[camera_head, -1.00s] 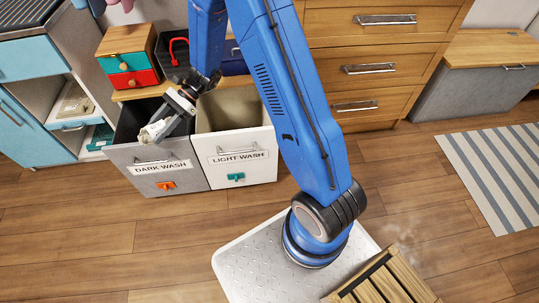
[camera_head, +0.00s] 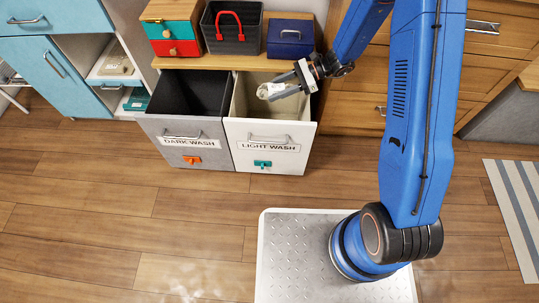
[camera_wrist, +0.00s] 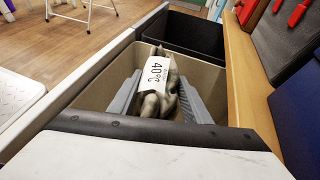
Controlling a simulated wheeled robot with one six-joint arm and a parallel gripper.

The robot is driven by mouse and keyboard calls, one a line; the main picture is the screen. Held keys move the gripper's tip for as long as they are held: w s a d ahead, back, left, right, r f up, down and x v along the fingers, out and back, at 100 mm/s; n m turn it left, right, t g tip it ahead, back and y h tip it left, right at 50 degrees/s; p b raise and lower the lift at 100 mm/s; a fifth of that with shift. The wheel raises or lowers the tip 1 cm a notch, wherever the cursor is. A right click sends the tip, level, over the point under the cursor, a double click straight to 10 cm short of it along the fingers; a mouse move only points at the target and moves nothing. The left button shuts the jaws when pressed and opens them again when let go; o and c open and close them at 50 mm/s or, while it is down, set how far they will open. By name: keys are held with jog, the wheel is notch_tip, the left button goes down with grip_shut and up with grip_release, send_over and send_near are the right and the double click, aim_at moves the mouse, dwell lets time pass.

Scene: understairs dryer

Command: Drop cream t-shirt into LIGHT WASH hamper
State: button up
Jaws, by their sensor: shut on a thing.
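The cream t-shirt (camera_head: 272,90) is bunched between the fingers of my gripper (camera_head: 283,88). In the wrist view the t-shirt (camera_wrist: 166,88) shows a white tag reading 40°C, and my gripper (camera_wrist: 165,100) is shut on it. The LIGHT WASH hamper (camera_head: 268,146) is a white pulled-out bin with a beige inside and a teal clip. The t-shirt is over this hamper's opening; its exact height above the rim is hard to tell. The hamper's beige inner wall (camera_wrist: 105,80) surrounds it in the wrist view. The hamper's floor is mostly hidden.
The grey DARK WASH hamper (camera_head: 188,146) stands open directly to the left. On the wooden top behind are a dark basket with a red handle (camera_head: 232,32), a navy box (camera_head: 290,38) and a small drawer box (camera_head: 171,30).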

jog(key=shift+a+f, duration=0.1)
jog(key=shift+f, duration=0.1)
jog(key=o, duration=1.2)
jog(key=shift+r, duration=0.1)
notch_tip(320, 180, up, 9)
jog(key=shift+r, duration=0.4)
